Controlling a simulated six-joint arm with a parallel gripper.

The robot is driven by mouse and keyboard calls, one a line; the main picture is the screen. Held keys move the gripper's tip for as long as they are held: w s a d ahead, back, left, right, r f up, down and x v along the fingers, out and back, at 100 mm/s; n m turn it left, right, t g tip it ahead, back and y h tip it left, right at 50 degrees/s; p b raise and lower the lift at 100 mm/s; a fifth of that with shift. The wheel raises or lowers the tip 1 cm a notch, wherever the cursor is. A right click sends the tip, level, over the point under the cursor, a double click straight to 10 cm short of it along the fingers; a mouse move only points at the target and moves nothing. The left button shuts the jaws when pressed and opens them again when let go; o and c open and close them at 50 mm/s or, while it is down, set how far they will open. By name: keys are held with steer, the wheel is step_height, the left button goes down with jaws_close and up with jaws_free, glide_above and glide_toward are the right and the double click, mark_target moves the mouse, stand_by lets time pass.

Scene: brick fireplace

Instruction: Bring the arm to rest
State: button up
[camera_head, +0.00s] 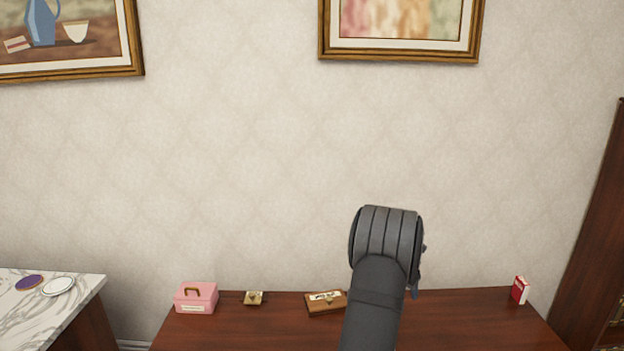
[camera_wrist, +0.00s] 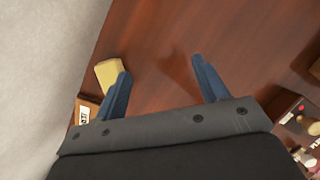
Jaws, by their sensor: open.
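My arm rises in the middle of the head view, in front of the wooden table (camera_head: 450,320). It hides part of the table. My gripper (camera_wrist: 160,82) shows in the wrist view with its two blue fingers wide apart. Nothing is between them; bare table top lies below. A yellowish block (camera_wrist: 106,72) lies on the table beside the left finger, partly behind it. I cannot tell whether they touch.
A pink box (camera_head: 196,298), a small gold item (camera_head: 254,298) and a wooden box (camera_head: 325,303) stand along the table's back left. A red box (camera_head: 520,290) stands at the right. A marble-topped surface (camera_head: 50,305) is at far left. Table between wooden and red boxes looks mostly clear.

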steer(key=s+a+f+m+g, duration=0.1)
steer(key=s+a+m, duration=0.1)
steer(key=a, duration=0.7)
steer(key=s+a+f+m+g, duration=0.1)
steer(key=s+a+m, duration=0.2)
steer(key=a, duration=0.7)
steer(key=s+a+f+m+h, duration=0.1)
steer(key=s+a+m, duration=0.1)
steer(key=a, duration=0.8)
steer(key=shift+s+f+m+g, duration=0.2)
steer(key=shift+s+m+g, duration=0.15)
steer(key=shift+s, duration=0.5)
steer(key=w+d+n+t, duration=0.1)
steer(key=w+d, duration=0.3)
steer(key=d, duration=0.5)
steer(key=w+d+r+n+t, duration=0.1)
steer(key=w+d+n, duration=0.2)
steer(key=d, duration=0.6)
steer(key=shift+w+d+r+n+y, duration=0.15)
steer(key=shift+w+r+n+y, duration=0.2)
steer(key=shift+n, duration=0.3)
